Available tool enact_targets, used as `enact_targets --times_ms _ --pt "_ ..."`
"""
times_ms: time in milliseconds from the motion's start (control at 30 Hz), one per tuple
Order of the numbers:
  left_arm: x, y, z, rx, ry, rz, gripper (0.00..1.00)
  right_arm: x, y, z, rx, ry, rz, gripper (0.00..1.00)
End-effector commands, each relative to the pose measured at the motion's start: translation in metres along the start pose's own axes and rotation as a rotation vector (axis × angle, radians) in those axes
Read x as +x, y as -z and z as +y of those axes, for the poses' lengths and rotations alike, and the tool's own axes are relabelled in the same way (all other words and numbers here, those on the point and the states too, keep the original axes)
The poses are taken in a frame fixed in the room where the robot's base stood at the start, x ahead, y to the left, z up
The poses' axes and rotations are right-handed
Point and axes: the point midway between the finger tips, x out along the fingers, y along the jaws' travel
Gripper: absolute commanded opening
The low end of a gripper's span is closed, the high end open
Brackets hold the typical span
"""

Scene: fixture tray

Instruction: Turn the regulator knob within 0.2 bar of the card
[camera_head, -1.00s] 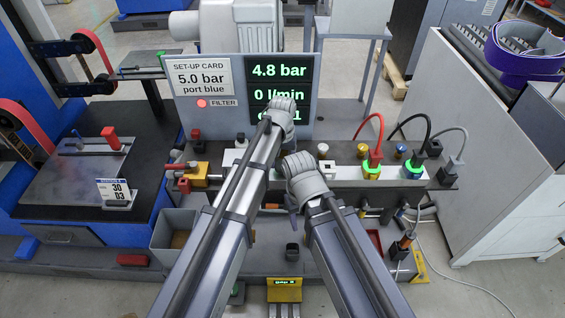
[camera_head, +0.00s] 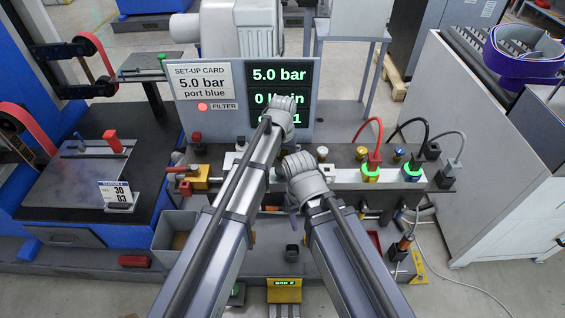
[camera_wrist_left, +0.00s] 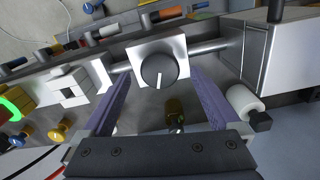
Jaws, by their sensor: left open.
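The regulator knob (camera_wrist_left: 159,70) is black with a white pointer line and sits on a white square block in the left wrist view. My left gripper (camera_wrist_left: 160,78) is open, its two purple fingers standing apart on either side of the knob. In the head view my left arm hides the knob. The set-up card (camera_head: 203,80) reads 5.0 bar, port blue. The display (camera_head: 279,76) reads 5.0 bar; its lower lines are partly covered by my left wrist. My right gripper (camera_head: 292,203) hangs below its wrist, its fingers too hidden to judge.
A manifold with red, black and grey hoses (camera_head: 373,145) and green-lit rings stands to the right. A grey bin (camera_head: 172,236) is at the lower left. In the left wrist view, a white cylinder (camera_wrist_left: 243,101) is close to the right finger.

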Motion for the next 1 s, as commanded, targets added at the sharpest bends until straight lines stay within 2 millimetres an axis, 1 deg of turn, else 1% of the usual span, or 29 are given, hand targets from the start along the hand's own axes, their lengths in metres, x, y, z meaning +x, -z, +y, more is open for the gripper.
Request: enact_targets --times_ms 33,300,400,533,1000 --pt "-0.012 0.000 0.000 0.000 0.000 0.000 0.96 -0.012 -0.001 0.001 0.000 0.000 0.000 0.57" --pt "-0.049 0.000 0.000 0.000 0.000 0.000 0.96 -0.049 -0.003 0.005 0.000 0.000 0.000 0.57" --pt "-0.058 0.000 0.000 0.000 0.000 0.000 0.96 -0.058 -0.003 0.005 0.000 0.000 0.000 0.57" --pt "-0.062 0.000 0.000 0.000 0.000 0.000 0.96 -0.062 -0.004 0.006 0.000 0.000 0.000 0.57" --pt "-0.061 0.000 0.000 0.000 0.000 0.000 0.96 -0.061 -0.004 0.006 0.000 0.000 0.000 0.57"
